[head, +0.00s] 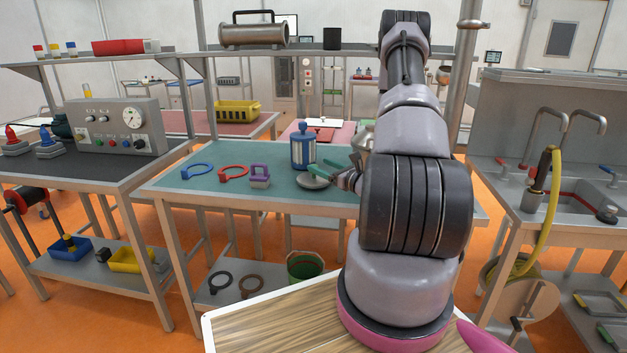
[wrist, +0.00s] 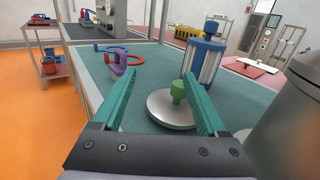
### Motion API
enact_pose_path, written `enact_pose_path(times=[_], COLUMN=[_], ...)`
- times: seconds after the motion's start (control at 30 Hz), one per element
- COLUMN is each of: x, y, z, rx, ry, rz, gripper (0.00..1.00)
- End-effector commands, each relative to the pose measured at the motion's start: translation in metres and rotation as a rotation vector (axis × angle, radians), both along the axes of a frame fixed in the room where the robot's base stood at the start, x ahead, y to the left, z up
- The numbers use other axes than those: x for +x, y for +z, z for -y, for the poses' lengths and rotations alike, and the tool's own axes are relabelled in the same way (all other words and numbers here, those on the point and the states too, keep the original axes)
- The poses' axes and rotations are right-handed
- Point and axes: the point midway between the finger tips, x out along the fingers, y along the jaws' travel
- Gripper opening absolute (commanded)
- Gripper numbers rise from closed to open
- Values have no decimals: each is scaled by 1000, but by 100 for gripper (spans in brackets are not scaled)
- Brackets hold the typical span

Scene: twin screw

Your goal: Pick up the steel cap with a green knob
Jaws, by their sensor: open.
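The steel cap (wrist: 172,113) is a round, flat, shiny disc with a green knob (wrist: 178,91) standing up at its middle. It lies on the green-topped table (wrist: 80,62). In the head view the cap (head: 313,183) shows near the table's right part, in front of the blue and silver canister. My gripper (wrist: 162,90) is open, with its two green fingers spread on either side of the knob in the wrist view. I cannot tell the exact height of the fingers over the cap.
The blue and silver canister (head: 303,148) stands close behind the cap. A purple shackle-like piece (head: 260,174), a red ring tool (head: 233,172) and a blue ring tool (head: 196,171) lie to the left. A large grey rounded body (wrist: 285,125) is close on the right in the wrist view.

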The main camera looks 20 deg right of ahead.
Motion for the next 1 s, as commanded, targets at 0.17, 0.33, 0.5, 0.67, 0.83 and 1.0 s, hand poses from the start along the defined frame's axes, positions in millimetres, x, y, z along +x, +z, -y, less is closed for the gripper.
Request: enact_pose_path(times=[0.17,0.33,0.5,0.67,0.83,1.0], x=[-5,17,41,52,76,96], y=[-32,-36,-36,-36,-40,-40], z=[26,25,20,18,17,14], rx=[28,28,28,29,29,30], ry=[-120,-133,-132,-132,-131,-131], rz=[-30,-32,-33,-33,-32,-33], gripper=[76,76,76,76,76,76])
